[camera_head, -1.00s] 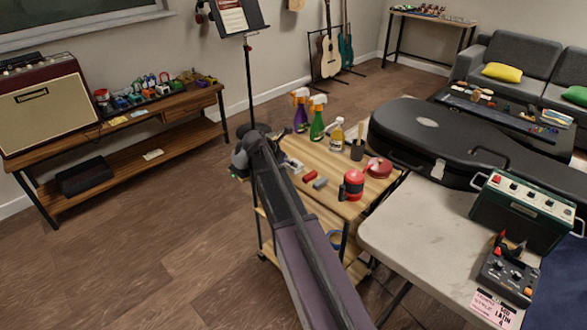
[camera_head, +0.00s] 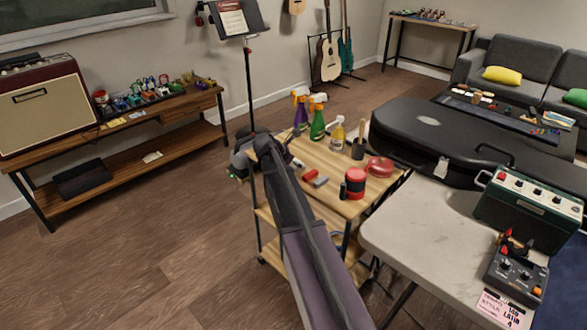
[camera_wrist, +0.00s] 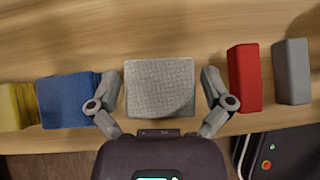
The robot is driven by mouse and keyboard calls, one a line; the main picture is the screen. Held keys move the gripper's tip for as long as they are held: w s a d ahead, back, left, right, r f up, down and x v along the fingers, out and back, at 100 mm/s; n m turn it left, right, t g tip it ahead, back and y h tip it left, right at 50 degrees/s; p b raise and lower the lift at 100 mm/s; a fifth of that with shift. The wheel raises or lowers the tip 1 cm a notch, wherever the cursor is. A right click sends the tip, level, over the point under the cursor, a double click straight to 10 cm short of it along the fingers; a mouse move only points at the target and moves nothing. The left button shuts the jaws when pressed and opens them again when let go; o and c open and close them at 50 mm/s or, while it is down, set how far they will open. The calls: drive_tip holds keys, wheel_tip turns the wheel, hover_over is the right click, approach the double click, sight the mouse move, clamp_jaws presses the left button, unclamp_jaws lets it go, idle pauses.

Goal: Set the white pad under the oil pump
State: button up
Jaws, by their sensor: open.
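The white pad (camera_wrist: 160,88) is a pale, textured, grey-white block lying on the wooden cart top in the wrist view. My gripper (camera_wrist: 160,92) is open, with one finger on each side of the pad; contact cannot be told. In the head view my arm hides the fingers and most of that spot. A small amber bottle with a pale top (camera_head: 338,135), which may be the oil pump, stands upright at the back of the cart top, apart from the pad. No pad shows under it.
A blue block (camera_wrist: 66,101) and a yellow one (camera_wrist: 16,107) lie left of the pad; red (camera_wrist: 243,78) and grey (camera_wrist: 291,72) blocks lie right. Spray bottles (camera_head: 318,122), a dark cup (camera_head: 358,149), a red can (camera_head: 355,184) and a red roll (camera_head: 379,167) crowd the cart.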

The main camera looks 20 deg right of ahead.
idle(0.4)
drive_tip(key=c, duration=0.7)
drive_tip(key=shift+o, duration=0.2)
drive_tip(key=shift+r, duration=0.25)
wheel_tip(320, 180, up, 4)
drive_tip(key=p, duration=0.4)
drive_tip(key=shift+f, duration=0.25)
drive_tip(key=s+a, duration=0.2)
drive_tip(key=s, duration=0.5)
drive_tip(key=s+a+r+p, duration=0.1)
drive_tip(key=s+a, duration=0.1)
drive_tip(key=s, duration=0.6)
drive_tip(key=shift+s+a, duration=0.2)
drive_tip(key=shift+a, duration=0.1)
